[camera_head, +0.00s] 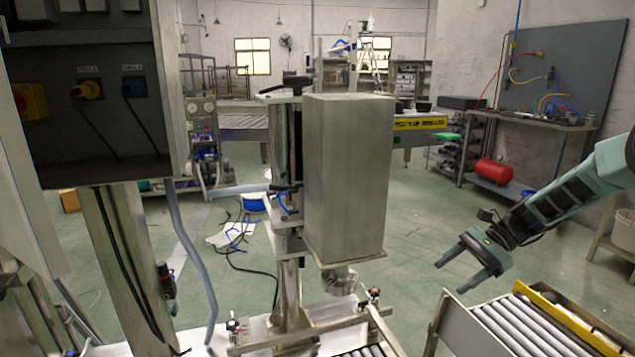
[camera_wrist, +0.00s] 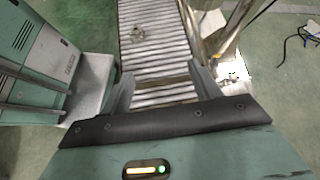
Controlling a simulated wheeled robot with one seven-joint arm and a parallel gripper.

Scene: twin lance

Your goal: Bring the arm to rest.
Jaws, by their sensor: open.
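My arm (camera_head: 575,195) reaches in from the right edge of the head view. Its teal links slope down to the left. My gripper (camera_head: 456,273) hangs in the air over the green floor, to the left of and above the roller conveyor on the right. Its two dark fingers stand apart with nothing between them. In the wrist view my gripper (camera_wrist: 163,88) also shows its fingers spread, with conveyor rollers seen below through the gap. No object is held.
A roller conveyor (camera_head: 535,325) with a yellow side rail is at lower right. A tall metal machine (camera_head: 347,175) stands in the middle. A control cabinet (camera_head: 90,105) fills the upper left. A red tank (camera_head: 494,171) sits under the bench.

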